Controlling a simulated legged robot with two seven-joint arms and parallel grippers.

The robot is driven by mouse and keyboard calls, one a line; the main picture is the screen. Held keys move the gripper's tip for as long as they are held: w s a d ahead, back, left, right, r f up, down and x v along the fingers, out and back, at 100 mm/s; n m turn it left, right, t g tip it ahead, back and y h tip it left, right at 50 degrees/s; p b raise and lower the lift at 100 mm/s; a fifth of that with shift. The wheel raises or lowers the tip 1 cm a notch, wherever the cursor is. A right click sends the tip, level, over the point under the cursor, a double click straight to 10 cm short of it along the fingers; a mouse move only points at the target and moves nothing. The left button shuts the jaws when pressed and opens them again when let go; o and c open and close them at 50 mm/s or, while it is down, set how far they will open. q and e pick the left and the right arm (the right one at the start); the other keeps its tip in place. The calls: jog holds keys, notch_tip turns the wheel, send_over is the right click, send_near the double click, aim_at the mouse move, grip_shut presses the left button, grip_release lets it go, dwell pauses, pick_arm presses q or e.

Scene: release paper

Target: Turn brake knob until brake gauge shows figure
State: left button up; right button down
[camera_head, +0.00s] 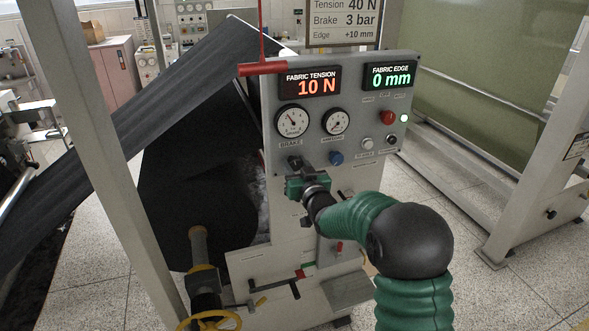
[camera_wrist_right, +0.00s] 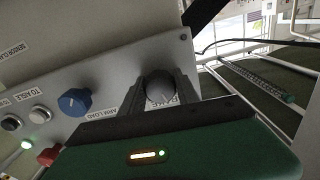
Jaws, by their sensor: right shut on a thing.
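The grey control panel (camera_head: 352,92) stands in the middle of the head view. The brake gauge (camera_head: 292,121) is a white round dial at its left; its needle leans up and left, and the exact figure is too small to read. The dark brake knob (camera_wrist_right: 160,88) sits below that gauge, mostly hidden by my gripper in the head view. My right gripper (camera_head: 294,164) is shut on the knob, and its two fingers flank it in the right wrist view. A sign (camera_head: 343,20) reads Tension 40 N, Brake 3 bar, Edge +10 mm. My left gripper is not in view.
The tension display (camera_head: 310,83) reads 10 N and the edge display (camera_head: 390,76) reads 0 mm. A blue knob (camera_head: 336,158) sits just right of my gripper. A red button (camera_head: 387,117) is farther right. A black fabric roll (camera_head: 195,190) stands at left, near a yellow handwheel (camera_head: 211,320).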

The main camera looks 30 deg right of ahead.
jog(key=c, duration=0.9)
grip_release()
jog(key=b+v, duration=0.3)
jog(key=v, duration=1.3)
jog(key=shift+s, duration=0.4)
jog(key=shift+f, duration=0.15)
